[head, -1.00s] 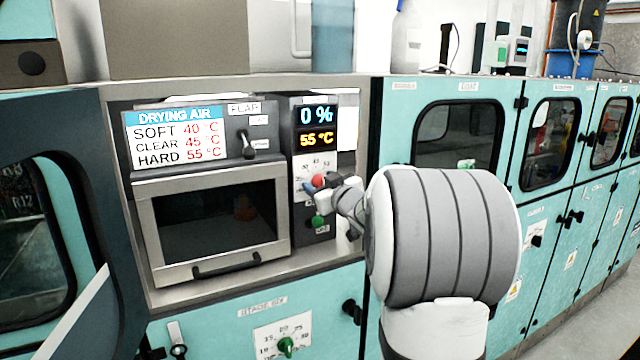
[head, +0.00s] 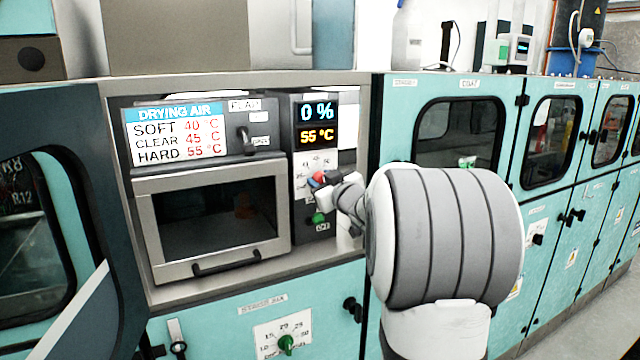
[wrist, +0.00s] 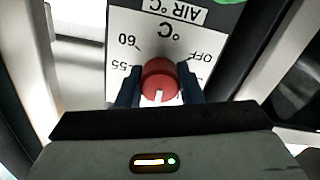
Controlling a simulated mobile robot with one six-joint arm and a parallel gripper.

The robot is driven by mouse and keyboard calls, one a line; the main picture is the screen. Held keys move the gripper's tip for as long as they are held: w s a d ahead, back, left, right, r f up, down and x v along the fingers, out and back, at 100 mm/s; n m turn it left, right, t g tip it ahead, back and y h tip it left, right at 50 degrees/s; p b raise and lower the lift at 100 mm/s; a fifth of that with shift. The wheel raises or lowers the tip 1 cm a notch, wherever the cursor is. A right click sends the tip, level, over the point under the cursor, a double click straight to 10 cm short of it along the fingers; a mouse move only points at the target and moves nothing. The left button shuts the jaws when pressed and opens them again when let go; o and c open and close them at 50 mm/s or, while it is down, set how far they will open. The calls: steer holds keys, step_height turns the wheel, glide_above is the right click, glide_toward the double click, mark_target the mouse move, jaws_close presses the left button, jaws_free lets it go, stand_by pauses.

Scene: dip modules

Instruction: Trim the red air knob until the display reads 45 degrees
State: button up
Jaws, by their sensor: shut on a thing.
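The red air knob (wrist: 160,80) sits on a white dial marked OFF, 55 and 60 in the wrist view; other marks are hidden by my gripper. Its white pointer line aims down toward my gripper body. My gripper (wrist: 160,88) is shut on the red knob, one dark finger on each side. In the head view the red knob (head: 317,180) shows at the dial, partly covered by my gripper (head: 324,182). The display (head: 317,136) above reads 55 °C in orange, with 0 % in blue over it.
A sign (head: 175,132) lists soft 40, clear 45 and hard 55 °C. A green knob (head: 318,218) sits just below the red one. An oven door (head: 208,220) with a dark handle is to the left. A black lever (head: 245,142) is above that door.

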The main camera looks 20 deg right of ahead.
steer(key=n+b, duration=0.3)
steer(key=shift+f+n+b, duration=0.25)
steer(key=shift+n+b, duration=0.1)
steer(key=shift+n, duration=0.05)
steer(key=n+b, duration=0.3)
steer(key=n, duration=0.1)
steer(key=shift+n, duration=0.3)
steer(key=n+b, duration=0.3)
steer(key=n, duration=0.1)
steer(key=shift+r+n+b, duration=0.1)
steer(key=shift+n+b, duration=0.7)
steer(key=shift+n, duration=0.5)
steer(key=o, duration=1)
steer(key=shift+r, duration=0.1)
steer(key=shift+c, duration=0.2)
